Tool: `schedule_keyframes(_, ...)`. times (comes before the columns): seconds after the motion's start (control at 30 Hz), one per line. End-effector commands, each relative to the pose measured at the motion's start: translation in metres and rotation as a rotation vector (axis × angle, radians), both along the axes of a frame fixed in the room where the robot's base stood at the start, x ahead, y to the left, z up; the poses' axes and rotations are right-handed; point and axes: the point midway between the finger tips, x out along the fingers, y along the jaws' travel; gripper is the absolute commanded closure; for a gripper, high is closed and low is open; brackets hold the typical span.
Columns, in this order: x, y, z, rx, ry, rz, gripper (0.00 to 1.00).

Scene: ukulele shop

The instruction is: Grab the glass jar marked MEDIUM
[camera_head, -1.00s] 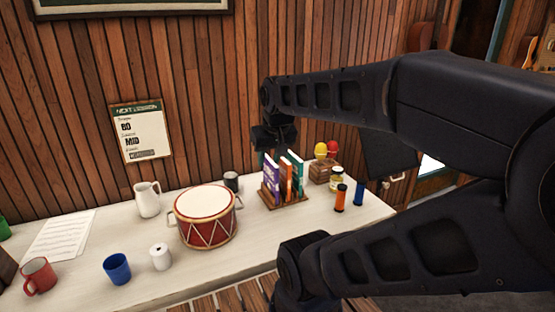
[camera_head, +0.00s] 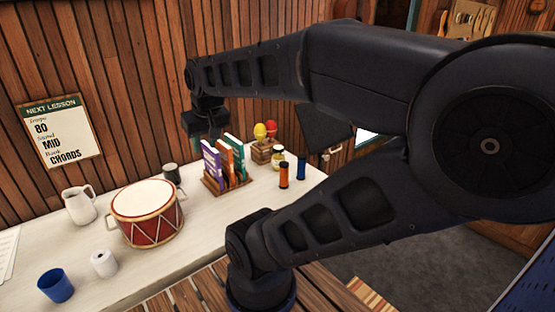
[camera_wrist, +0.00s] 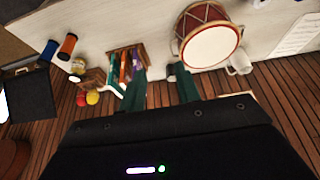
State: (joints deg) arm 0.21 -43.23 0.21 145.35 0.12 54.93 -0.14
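A small glass jar (camera_head: 277,158) with yellowish contents and a pale label stands on the white counter (camera_head: 190,232), right of the books. I cannot read its label. It also shows in the wrist view (camera_wrist: 77,66), on the left. My gripper (camera_head: 207,128) hangs above the back of the counter, over the books and well apart from the jar. In the wrist view its two fingers (camera_wrist: 160,88) are spread with nothing between them.
A wooden holder with shakers (camera_head: 264,144), a book rack (camera_head: 226,170), an orange tube (camera_head: 284,174) and a blue tube (camera_head: 301,168) surround the jar. A drum (camera_head: 147,215), white pitcher (camera_head: 79,205) and blue cup (camera_head: 56,286) stand leftward. A wall sign (camera_head: 60,131) reads "NEXT LESSON".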

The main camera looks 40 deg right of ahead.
Motion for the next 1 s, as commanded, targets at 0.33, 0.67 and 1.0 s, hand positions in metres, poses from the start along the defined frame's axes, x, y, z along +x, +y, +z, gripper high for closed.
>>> schedule_keyframes(0.33,0.0,0.0,0.0,0.0,0.0,0.0,0.67)
schedule_keyframes(0.67,0.0,0.0,0.0,0.0,0.0,0.0,0.26)
schedule_keyframes(1.0,0.0006,-0.0002,0.0002,0.0,0.0,-0.001,0.14)
